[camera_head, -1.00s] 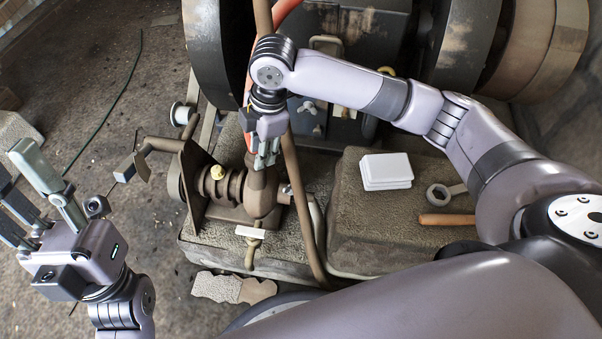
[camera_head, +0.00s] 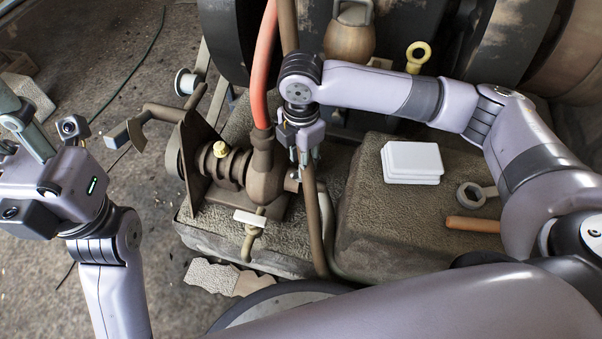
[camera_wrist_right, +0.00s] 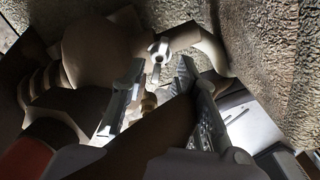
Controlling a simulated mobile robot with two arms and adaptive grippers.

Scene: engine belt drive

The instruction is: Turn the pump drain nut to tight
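The pump (camera_head: 262,180) is a rusty brown body with a ribbed neck, on a stone block. A small bright metal nut (camera_wrist_right: 160,49) with a short stem shows beside the pump body (camera_wrist_right: 100,50) in the right wrist view; I take it for the drain nut. In the head view it cannot be told apart from the fittings by my gripper. My right gripper (camera_head: 303,168) points down at the pump's right side. In the wrist view its fingers (camera_wrist_right: 157,92) are apart, with the nut just beyond their tips. My left gripper (camera_head: 14,135) is partly cut off at the left edge, away from the pump.
A brown pipe (camera_head: 318,235) runs close beside my right gripper, and an orange hose (camera_head: 263,70) enters the pump top. A white tag (camera_head: 249,218) hangs in front.

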